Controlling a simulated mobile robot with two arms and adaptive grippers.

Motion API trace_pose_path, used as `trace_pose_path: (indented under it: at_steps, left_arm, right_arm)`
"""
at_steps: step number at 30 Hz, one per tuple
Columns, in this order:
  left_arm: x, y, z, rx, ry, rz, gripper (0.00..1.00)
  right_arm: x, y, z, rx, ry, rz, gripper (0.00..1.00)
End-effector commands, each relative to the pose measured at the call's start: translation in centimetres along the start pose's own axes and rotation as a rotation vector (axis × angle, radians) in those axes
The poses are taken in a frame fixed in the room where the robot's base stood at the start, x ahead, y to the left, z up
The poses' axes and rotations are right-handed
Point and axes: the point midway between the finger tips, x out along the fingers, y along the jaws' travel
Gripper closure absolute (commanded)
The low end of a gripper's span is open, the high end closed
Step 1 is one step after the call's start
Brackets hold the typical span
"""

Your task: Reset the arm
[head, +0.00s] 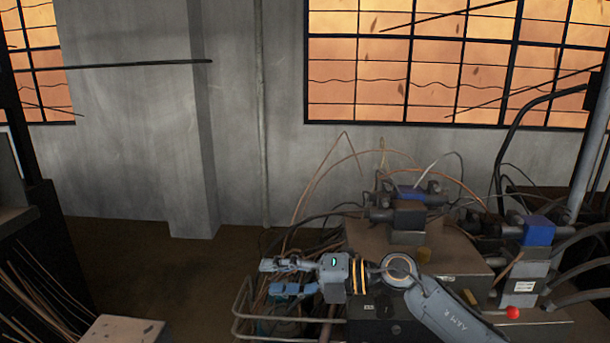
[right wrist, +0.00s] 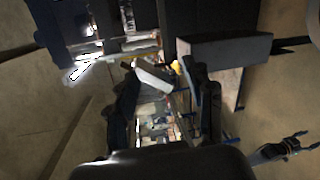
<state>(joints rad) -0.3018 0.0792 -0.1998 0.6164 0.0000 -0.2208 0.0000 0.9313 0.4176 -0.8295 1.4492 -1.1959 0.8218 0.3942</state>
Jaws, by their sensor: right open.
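My right gripper (head: 269,277) points left in the head view, with its two fingers apart and nothing between them. It hangs in the air in front of the grey machine block. In the right wrist view its dark fingers (right wrist: 168,88) are spread, with cluttered, brightly lit things seen beyond the gap. A small dark claw-like shape (right wrist: 287,147) at the lower right of that view may be my left gripper; its jaws are too small to judge. My left gripper does not show in the head view. I cannot make out any flap disc.
A machine block (head: 465,262) with blue-capped valves (head: 539,231), hoses and a red knob (head: 513,312) stands at the right. A bent metal rail (head: 240,325) runs below the gripper. A pale box (head: 124,330) is at the lower left. Brown floor (head: 170,270) lies open between.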

Motion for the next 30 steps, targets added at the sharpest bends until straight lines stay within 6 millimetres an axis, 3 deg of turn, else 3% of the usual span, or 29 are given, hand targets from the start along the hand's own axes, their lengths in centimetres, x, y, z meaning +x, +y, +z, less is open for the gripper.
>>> trace_pose_path:
  at_steps: [3,7,11,14,17,21,24,30]
  left_arm:
    - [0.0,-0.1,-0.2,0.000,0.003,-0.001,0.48]
    - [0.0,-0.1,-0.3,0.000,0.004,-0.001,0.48]
    - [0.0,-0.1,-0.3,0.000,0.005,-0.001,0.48]
    - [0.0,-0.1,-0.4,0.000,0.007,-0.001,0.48]
    - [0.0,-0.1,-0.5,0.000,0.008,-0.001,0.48]
    - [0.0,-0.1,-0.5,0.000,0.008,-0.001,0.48]
    - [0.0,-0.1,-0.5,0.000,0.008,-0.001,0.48]
    - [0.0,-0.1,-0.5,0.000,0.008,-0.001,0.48]
  right_arm:
    - [0.1,2.8,-0.7,0.182,-0.195,0.313,0.48]
    - [-3.6,2.7,0.7,0.446,-0.477,0.559,0.48]
    - [-9.2,-2.0,1.4,0.762,-0.793,0.688,0.48]
    - [-13.6,-7.9,-0.2,1.025,-1.037,0.701,0.48]
    - [-17.1,-13.8,-3.6,1.266,-1.241,0.648,0.48]
    - [-20.7,-20.7,-10.7,1.571,-1.471,0.499,0.48]
    - [-22.3,-23.8,-16.0,1.739,-1.582,0.371,0.48]
    - [-24.1,-26.4,-24.0,1.958,-1.697,0.159,0.48]
